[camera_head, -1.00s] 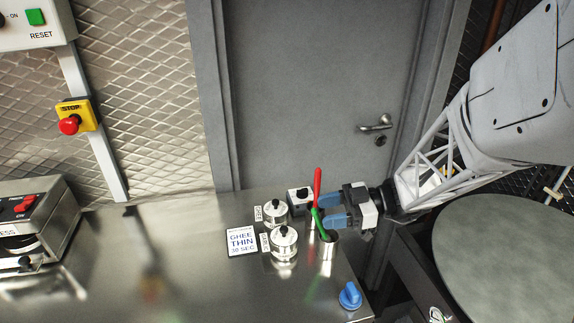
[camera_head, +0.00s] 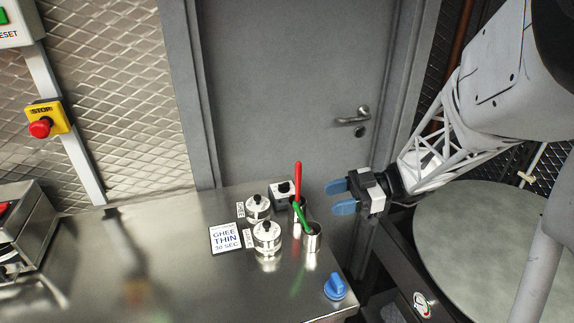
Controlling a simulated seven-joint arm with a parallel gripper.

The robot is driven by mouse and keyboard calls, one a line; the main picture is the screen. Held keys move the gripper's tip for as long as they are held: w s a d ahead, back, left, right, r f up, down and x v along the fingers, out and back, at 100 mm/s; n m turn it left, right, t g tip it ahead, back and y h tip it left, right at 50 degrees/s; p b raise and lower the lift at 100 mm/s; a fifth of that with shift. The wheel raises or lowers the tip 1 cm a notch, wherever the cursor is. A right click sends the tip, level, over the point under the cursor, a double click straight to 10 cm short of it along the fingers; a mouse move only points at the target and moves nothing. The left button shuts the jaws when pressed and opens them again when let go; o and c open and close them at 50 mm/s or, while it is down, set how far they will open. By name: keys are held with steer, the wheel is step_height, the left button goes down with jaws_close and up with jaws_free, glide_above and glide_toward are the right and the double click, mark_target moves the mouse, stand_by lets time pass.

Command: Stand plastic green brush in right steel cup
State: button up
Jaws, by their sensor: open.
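The green brush (camera_head: 300,215) stands tilted in the front right steel cup (camera_head: 312,240), its handle leaning up and to the left. The red brush (camera_head: 298,182) stands nearly upright in the steel cup (camera_head: 297,226) behind it, which is partly hidden by the green brush. My gripper (camera_head: 340,198) is open and empty, with its blue fingers pointing left. It is to the right of both brushes and apart from them.
Two lidded steel pots (camera_head: 267,236) stand left of the cups, with a white sign (camera_head: 225,238) reading "GHEE THIN 30 SEC". A small dark-knobbed box (camera_head: 283,192) is behind. A blue knob (camera_head: 335,287) is near the counter's right edge. The counter's left part is largely clear.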

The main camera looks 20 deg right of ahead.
steer(key=shift+s+d+r, duration=0.1)
steer(key=shift+d, duration=0.7)
stand_by(0.7)
steer(key=s+a+r+m+h, duration=0.2)
steer(key=s+a+m+h, duration=0.3)
steer(key=m+h, duration=0.3)
steer(key=s+a+r+m+h, duration=0.3)
steer(key=s+a+m+h, duration=0.3)
steer(key=s+m+h, duration=0.2)
steer(key=shift+a+r+m, duration=0.15)
steer(key=shift+r+m, duration=0.2)
steer(key=shift+m, duration=0.85)
steer(key=shift+w, duration=0.1)
stand_by(1.5)
